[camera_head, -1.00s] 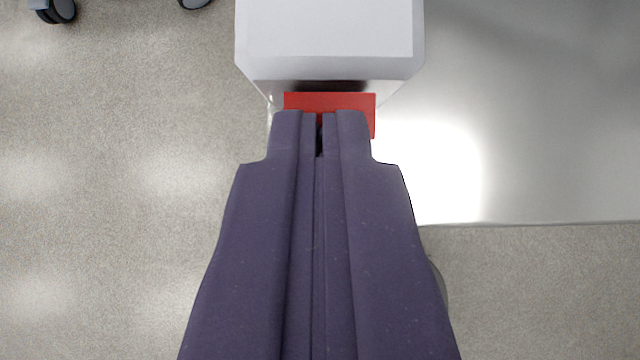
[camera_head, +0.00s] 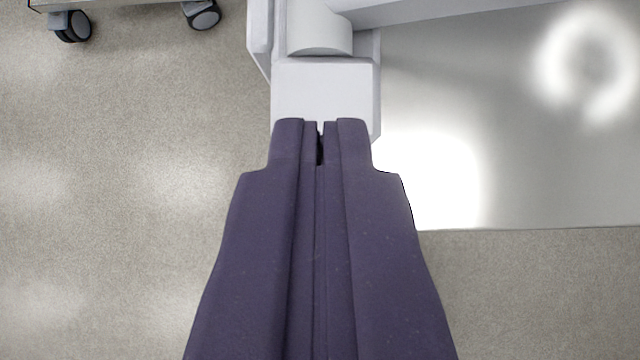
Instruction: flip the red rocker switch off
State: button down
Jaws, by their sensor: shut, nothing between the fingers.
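My gripper (camera_head: 320,122) fills the lower middle of the head camera view, its two dark purple fingers shut together with nothing between them. Its tips overlap the lower part of a pale grey-white housing (camera_head: 320,88) at the top centre. I cannot tell whether they touch it. The red rocker switch does not show now. It may be behind the fingers or out of view, and its position cannot be seen.
A grey cylinder (camera_head: 320,38) and a pale beam (camera_head: 430,10) join the housing at the top. A shiny metal surface (camera_head: 520,160) with bright reflections lies to the right. Dark casters (camera_head: 204,15) show at the top left. Speckled floor (camera_head: 140,230) is clear on the left.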

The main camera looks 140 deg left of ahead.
jog(key=p+v, duration=0.2)
jog(key=v, duration=0.6)
jog(key=shift+s+a+b, duration=0.15)
jog(key=shift+s+b, duration=0.05)
jog(key=shift+b, duration=0.7)
jog(key=shift+s+d+r+b, duration=0.15)
jog(key=shift+d+r+b, duration=0.2)
jog(key=shift+b, duration=0.35)
